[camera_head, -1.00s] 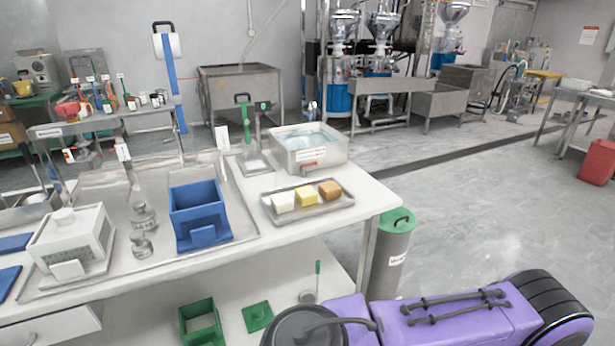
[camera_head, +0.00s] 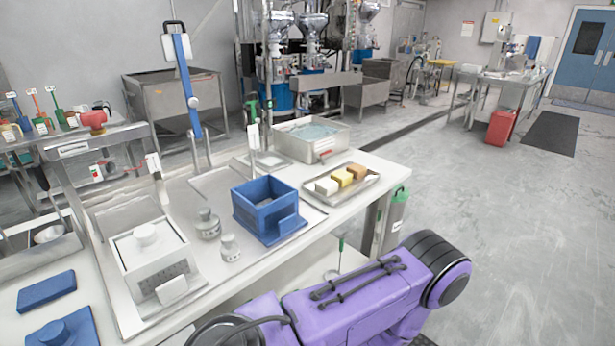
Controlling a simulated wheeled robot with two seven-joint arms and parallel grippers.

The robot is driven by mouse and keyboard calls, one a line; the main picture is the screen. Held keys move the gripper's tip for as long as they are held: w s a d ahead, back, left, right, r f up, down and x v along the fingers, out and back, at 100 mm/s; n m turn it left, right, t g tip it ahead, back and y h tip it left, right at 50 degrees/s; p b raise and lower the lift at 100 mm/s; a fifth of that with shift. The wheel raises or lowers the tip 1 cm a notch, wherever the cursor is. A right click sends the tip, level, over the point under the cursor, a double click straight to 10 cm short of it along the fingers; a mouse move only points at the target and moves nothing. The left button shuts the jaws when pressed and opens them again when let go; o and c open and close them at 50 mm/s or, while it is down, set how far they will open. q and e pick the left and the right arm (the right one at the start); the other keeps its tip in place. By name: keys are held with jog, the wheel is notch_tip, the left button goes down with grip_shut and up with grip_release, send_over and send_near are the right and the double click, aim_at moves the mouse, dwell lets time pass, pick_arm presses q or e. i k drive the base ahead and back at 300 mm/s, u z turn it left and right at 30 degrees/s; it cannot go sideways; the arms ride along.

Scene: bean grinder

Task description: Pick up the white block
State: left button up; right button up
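The white block (camera_head: 326,187) sits at the left end of a shallow metal tray (camera_head: 350,196) on the white table. A yellow block (camera_head: 342,177) and an orange-brown block (camera_head: 357,171) stand beside it in a row in the same tray. Neither of my grippers shows in the head view. A purple arm link of mine crosses the lower middle, in front of the table, and its gripper is out of the picture.
A blue open box (camera_head: 263,205) stands left of the tray, with small metal weights (camera_head: 208,224) beside it. A metal basin of water (camera_head: 310,138) is behind. A white box (camera_head: 150,254) stands at left. A grey bin (camera_head: 396,212) is beside the table's right end.

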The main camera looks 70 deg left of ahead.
aim_at(327, 187)
jog(key=u, duration=1.7)
